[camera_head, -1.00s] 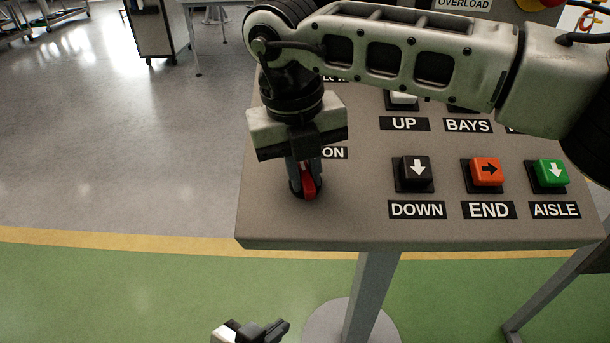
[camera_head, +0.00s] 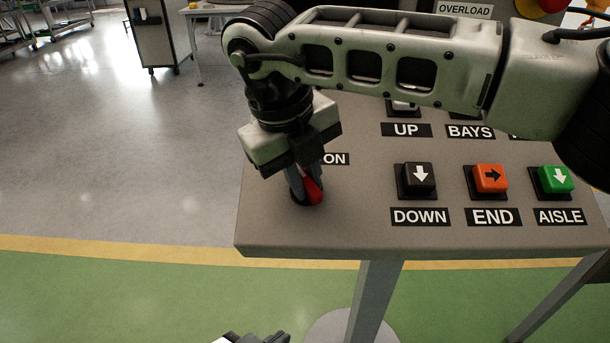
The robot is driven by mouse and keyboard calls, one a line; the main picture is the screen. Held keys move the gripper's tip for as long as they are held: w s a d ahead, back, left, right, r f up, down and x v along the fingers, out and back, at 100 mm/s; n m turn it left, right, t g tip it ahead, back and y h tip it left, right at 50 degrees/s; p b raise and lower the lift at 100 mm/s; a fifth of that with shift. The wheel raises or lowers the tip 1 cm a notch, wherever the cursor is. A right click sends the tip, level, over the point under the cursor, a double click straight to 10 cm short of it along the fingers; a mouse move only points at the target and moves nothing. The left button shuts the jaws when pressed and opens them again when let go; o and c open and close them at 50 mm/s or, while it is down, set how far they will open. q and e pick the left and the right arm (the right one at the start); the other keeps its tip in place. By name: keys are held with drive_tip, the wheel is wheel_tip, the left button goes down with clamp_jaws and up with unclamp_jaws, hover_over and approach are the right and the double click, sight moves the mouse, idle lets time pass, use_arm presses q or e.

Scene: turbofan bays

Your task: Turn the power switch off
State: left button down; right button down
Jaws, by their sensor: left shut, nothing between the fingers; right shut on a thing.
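The power switch (camera_head: 314,191) is a red handle on a dark round base at the left of the grey control panel (camera_head: 330,225). An "ON" label (camera_head: 334,159) shows just above it, partly covered. My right gripper (camera_head: 304,188) points down and is shut on the red handle. Its arm spans the top of the panel and hides the labels behind it. My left gripper (camera_head: 262,338) is shut and empty, low at the bottom edge and mostly cut off.
Right of the switch are a black down button (camera_head: 419,178), an orange end button (camera_head: 488,179) and a green aisle button (camera_head: 554,180). The panel stands on a grey post (camera_head: 373,300). Open floor lies to the left.

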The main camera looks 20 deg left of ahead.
drive_tip(key=shift+r, duration=0.1)
use_arm(q)
drive_tip(key=shift+f, duration=0.15)
use_arm(e)
drive_tip(key=c, duration=1.4)
unclamp_jaws()
use_arm(q)
drive_tip(key=shift+s+a+p, duration=0.1)
drive_tip(key=shift+s+p, duration=0.05)
drive_tip(key=shift+p, duration=0.25)
use_arm(e)
drive_tip(key=v, duration=1.6)
use_arm(q)
drive_tip(key=shift+r, duration=0.2)
